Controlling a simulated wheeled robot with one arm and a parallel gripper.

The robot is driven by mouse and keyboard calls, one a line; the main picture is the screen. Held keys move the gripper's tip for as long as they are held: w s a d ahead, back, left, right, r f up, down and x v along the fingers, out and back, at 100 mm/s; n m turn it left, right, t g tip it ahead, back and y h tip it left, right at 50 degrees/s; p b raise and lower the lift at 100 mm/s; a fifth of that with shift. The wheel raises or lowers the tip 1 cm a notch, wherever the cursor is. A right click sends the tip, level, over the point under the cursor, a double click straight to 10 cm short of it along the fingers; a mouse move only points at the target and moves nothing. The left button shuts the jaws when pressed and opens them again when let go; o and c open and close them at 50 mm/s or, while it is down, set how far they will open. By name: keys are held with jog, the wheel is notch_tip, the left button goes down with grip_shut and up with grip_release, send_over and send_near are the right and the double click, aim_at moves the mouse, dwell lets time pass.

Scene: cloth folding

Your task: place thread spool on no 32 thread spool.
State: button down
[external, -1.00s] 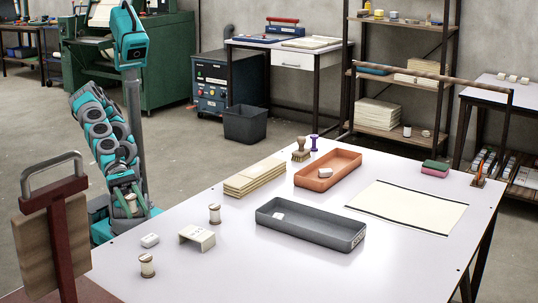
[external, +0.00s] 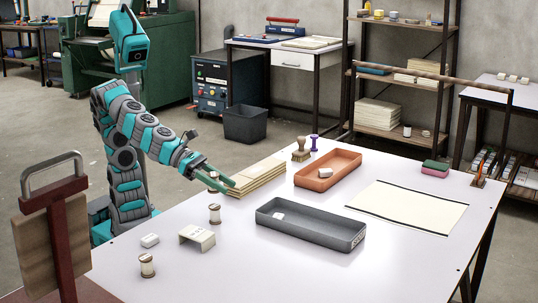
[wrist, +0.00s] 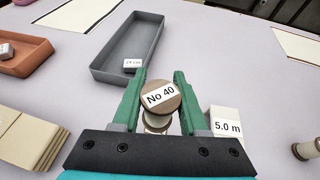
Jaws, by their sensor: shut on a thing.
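My gripper (external: 222,182) reaches over the table's left side, shut on a thread spool. In the wrist view, my gripper (wrist: 160,76) has its green fingers either side of this spool, whose brown top (wrist: 160,96) reads "No 40". Another thread spool (external: 214,214) with white thread stands upright on the table, just below my gripper. A pale spool part shows under the "No 40" top; I cannot tell which spool it belongs to. A further spool (external: 147,266) stands at the front left, also in the wrist view (wrist: 307,150). No "No 32" label is readable.
Wooden boards (external: 256,178) are stacked beside my gripper. Beyond are a grey tray (external: 300,232) and an orange tray (external: 315,180).

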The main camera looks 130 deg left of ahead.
jog(key=shift+f+b, duration=0.75)
jog(key=shift+f, duration=1.4)
jog(key=shift+f, duration=0.1)
jog(key=shift+f, duration=0.1)
jog(key=shift+c, duration=2.2)
grip_release()
jog(key=shift+s+d+r, duration=0.15)
jog(key=shift+s+r, duration=0.1)
jog(key=shift+r, duration=0.1)
jog(key=p+v, duration=0.1)
jog(key=v, duration=1)
jog(key=shift+s+p, duration=0.2)
jog(key=shift+p, duration=0.1)
jog(key=shift+r, duration=0.1)
